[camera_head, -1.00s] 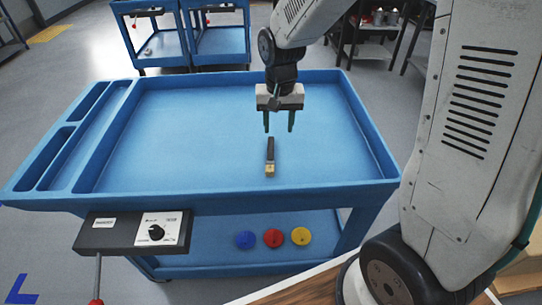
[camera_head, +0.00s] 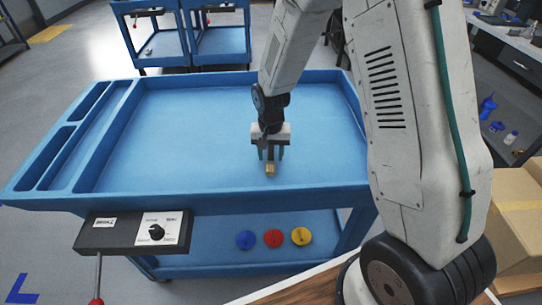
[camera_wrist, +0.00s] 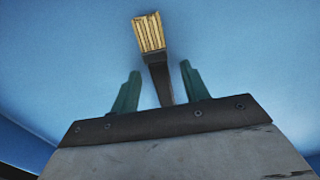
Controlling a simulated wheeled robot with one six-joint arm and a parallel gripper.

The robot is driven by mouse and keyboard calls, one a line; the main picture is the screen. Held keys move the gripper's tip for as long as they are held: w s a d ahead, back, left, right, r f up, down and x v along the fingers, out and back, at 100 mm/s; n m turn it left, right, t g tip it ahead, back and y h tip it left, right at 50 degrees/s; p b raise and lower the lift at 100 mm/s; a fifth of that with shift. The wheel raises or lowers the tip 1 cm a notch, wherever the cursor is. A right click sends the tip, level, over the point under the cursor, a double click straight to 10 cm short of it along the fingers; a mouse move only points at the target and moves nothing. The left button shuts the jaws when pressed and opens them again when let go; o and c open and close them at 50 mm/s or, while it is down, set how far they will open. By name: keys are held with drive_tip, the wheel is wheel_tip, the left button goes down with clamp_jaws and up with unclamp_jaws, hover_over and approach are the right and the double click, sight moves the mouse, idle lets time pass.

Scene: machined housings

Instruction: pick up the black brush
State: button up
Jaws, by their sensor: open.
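The black brush (camera_wrist: 159,75) lies in the blue tray top of the cart, its pale bristles (camera_wrist: 148,33) pointing away from my gripper in the wrist view. In the head view only its bristle end (camera_head: 270,170) shows clearly, below the fingers; the handle is hidden behind my gripper. My gripper (camera_head: 271,154) is open, low over the tray. In the wrist view the green fingers of my gripper (camera_wrist: 159,86) stand on either side of the dark handle, with a gap on both sides. I cannot tell the exact height between fingertips and handle.
The blue cart (camera_head: 180,201) has raised rims around its tray and narrow compartments on the left. A control box (camera_head: 133,232) hangs on its front side. Blue, red (camera_head: 273,238) and yellow discs lie on the lower shelf. The rest of the tray is clear.

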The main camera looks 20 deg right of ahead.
clamp_jaws()
